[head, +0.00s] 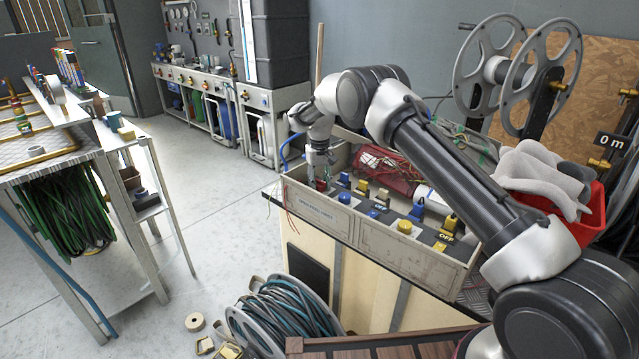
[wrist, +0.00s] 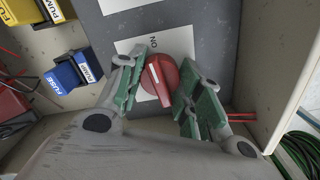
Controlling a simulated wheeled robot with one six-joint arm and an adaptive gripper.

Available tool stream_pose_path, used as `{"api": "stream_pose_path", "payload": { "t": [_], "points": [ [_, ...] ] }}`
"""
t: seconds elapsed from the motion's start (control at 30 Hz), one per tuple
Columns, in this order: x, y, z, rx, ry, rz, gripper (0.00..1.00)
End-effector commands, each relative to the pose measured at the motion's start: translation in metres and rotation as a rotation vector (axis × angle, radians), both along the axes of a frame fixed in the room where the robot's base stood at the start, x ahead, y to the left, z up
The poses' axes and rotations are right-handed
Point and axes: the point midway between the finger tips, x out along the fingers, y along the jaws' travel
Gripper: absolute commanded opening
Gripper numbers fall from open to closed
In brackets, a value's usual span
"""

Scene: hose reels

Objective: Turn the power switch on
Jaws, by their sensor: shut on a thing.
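The power switch is a red rotary knob (wrist: 158,76) with a white line on it, mounted on a white label plate on a dark grey panel. Black lettering that seems to read "ON", upside down, is beside the knob, near the end of the white line. My gripper (wrist: 163,84) has its green-padded fingers on either side of the knob and is shut on it. In the head view my gripper (head: 320,166) points down at the left end of the control box, and the red knob (head: 321,185) shows just below it.
The control box (head: 375,240) has raised walls around the panel. Blue fuse (wrist: 70,72) and yellow pump (wrist: 35,10) blocks stand close by. Red wires hang near its left corner. A red bin (head: 560,220) with grey gloves is at right.

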Motion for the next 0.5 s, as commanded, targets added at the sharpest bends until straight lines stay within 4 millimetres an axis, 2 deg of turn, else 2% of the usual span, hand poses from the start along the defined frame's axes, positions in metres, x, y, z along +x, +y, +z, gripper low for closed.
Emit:
{"api": "stream_pose_path", "payload": {
  "t": [0.2, 0.5],
  "points": [
    [0.0002, -0.0001, 0.0003, 0.000, -0.001, -0.152, 0.11],
    [0.0002, -0.0001, 0.0004, 0.000, -0.001, -0.273, 0.15]
  ]
}}
